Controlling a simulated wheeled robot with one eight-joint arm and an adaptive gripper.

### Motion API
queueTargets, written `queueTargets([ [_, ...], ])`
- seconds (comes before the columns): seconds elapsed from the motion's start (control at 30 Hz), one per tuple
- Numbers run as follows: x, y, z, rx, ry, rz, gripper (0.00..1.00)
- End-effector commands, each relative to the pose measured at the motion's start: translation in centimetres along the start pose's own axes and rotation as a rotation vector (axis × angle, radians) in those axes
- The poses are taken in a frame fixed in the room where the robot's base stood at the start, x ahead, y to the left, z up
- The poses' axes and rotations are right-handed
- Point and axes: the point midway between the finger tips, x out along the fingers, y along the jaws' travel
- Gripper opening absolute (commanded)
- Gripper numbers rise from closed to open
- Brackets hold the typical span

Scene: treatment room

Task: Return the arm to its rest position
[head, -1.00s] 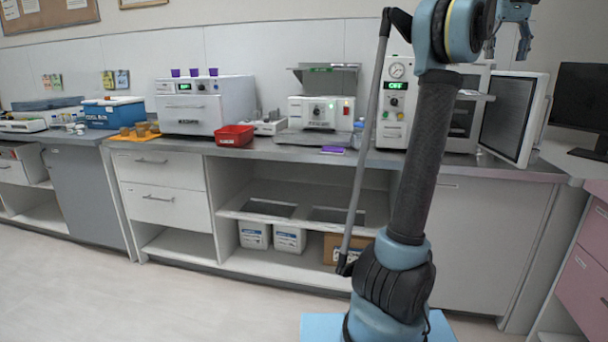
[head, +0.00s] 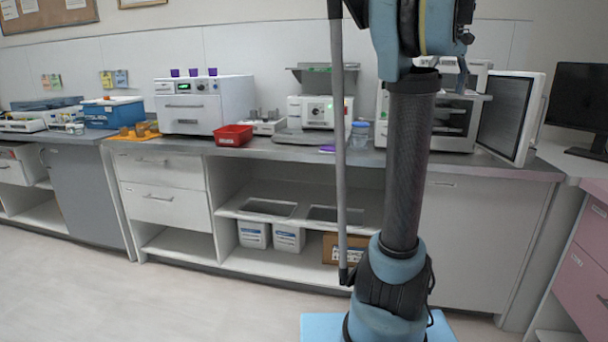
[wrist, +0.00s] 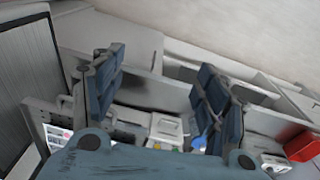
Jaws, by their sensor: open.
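My arm (head: 408,165) stands nearly upright in the head view, with its upper joint (head: 420,30) cut off by the top edge. In the wrist view my gripper (wrist: 160,88) is open, its two dark blue fingers wide apart with nothing between them. Beyond the fingers the wrist view shows the counter and its devices, tilted. In the head view the gripper is mostly hidden behind the upper arm or out of frame, and I cannot make out its fingers clearly.
The counter (head: 350,154) behind my arm carries a white oven-like device (head: 190,113), a red bin (head: 233,136), a blue cooler box (head: 112,113) and a device with an open door (head: 508,117). A monitor (head: 580,97) stands at right. The floor (head: 130,290) at left is clear.

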Motion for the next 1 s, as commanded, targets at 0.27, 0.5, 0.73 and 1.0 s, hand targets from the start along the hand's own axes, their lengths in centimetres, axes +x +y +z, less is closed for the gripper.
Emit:
queueTargets([
  [0.27,7.9,-7.8,5.2,-0.046,0.034,0.001,0.68],
  [0.5,15.8,-13.2,10.8,-0.082,0.064,-0.004,0.68],
  [0.73,24.2,-17.2,16.8,-0.116,0.093,-0.014,0.68],
  [1.0,34.6,-20.3,23.9,-0.153,0.124,-0.030,0.68],
])
